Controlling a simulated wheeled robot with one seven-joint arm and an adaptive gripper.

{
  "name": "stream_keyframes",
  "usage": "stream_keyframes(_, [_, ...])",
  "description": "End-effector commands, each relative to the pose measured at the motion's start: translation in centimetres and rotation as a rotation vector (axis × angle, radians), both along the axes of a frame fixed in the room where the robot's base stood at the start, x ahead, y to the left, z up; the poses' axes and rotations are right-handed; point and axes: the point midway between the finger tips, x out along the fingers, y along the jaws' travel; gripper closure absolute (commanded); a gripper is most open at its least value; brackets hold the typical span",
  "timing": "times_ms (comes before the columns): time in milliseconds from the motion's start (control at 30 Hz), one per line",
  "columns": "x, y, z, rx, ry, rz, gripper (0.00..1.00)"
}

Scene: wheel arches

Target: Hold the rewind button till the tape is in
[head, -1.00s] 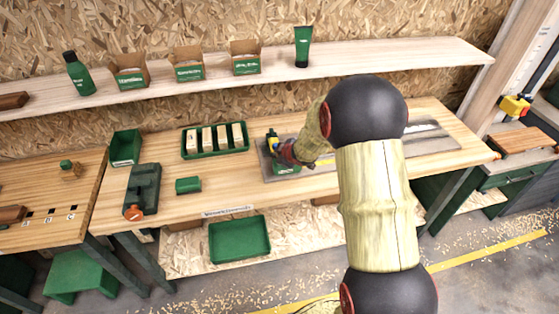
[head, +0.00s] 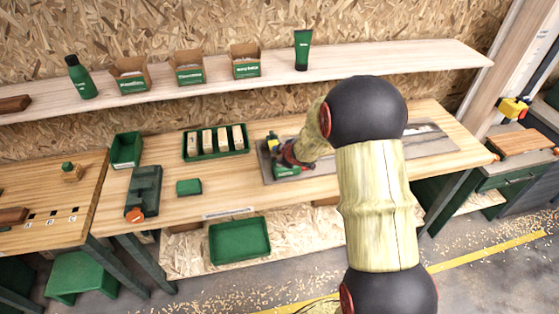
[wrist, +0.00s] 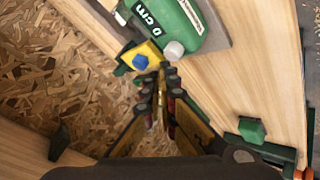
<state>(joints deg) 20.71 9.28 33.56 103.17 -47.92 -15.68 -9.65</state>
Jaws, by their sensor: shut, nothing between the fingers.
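In the head view the tape measure (head: 287,170) is on a grey mat (head: 385,158), partly covered by my arm. My gripper (wrist: 165,72) is shut and empty, its tips close to the button and the yellow part. I cannot tell whether they touch.
A green tray of wooden blocks (head: 216,141), a green block (head: 189,187) and a green tool with an orange knob (head: 143,192) stand left on the bench. A shelf (head: 220,77) with boxes and bottles runs behind. Bare bench lies in front of the mat.

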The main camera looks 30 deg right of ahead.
Motion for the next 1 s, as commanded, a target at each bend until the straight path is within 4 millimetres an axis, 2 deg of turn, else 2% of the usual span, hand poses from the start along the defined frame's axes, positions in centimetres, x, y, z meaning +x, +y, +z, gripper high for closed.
stream_keyframes(467, [0.0,0.0,0.6,0.0,0.0,0.0,1.0])
stream_keyframes(1000, [0.0,0.0,5.3,0.0,-0.001,0.001,1.0])
